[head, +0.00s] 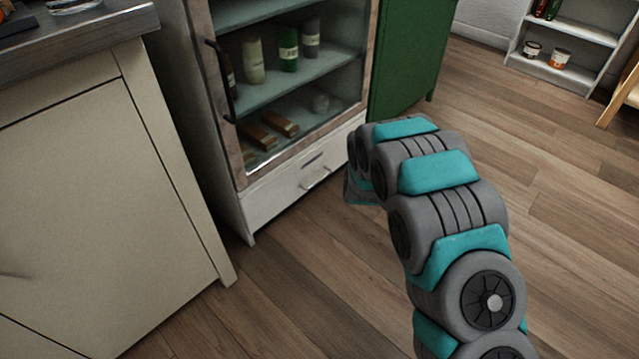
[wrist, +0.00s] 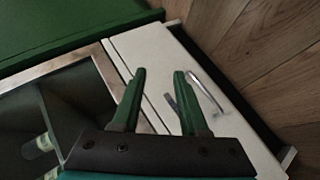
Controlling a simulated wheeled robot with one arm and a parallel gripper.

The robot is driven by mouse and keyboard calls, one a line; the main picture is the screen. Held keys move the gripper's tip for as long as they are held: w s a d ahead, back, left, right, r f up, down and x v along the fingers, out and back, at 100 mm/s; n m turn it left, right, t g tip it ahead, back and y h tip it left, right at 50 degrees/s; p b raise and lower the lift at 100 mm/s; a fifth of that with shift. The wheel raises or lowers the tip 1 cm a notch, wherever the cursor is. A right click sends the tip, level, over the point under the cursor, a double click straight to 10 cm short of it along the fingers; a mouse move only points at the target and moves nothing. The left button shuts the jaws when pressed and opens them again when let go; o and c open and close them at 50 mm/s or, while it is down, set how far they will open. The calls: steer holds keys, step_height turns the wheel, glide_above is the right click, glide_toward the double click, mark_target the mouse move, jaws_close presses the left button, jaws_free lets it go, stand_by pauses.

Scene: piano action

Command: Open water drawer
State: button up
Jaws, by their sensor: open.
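The white drawer (head: 275,197) is the bottom part of a glass-fronted cabinet and looks shut. A thin metal handle (head: 316,180) is on its front, with a small slot-like mark above it. In the wrist view the white drawer front (wrist: 150,48) runs diagonally, and the handle (wrist: 207,92) lies just right of my right fingertip. My gripper (wrist: 160,72) has two green fingers, open and apart with nothing between them but the drawer front beyond. The handle is not between the fingers. In the head view my arm hides the gripper.
The cabinet's glass door (head: 290,85) is closed, with bottles and wooden blocks behind it. A cream counter unit (head: 110,190) stands at left and a green panel (head: 410,60) at the cabinet's right side. The wooden floor in front (head: 300,290) is clear.

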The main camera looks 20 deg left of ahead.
steer(key=a+f+n+t+y, duration=0.1)
steer(key=a+f+n+t, duration=0.15)
steer(key=a+f, duration=0.5)
steer(key=n+t+y+b, duration=0.2)
steer(key=n, duration=0.2)
glide_toward(320, 180)
steer(key=x, duration=0.3)
steer(key=shift+f+x, duration=0.15)
steer(key=shift+x, duration=1.65)
steer(key=shift+f+x, duration=0.15)
steer(key=shift+x, duration=1.6)
steer(key=shift+a, duration=0.1)
steer(key=shift+c, duration=0.2)
jaws_close()
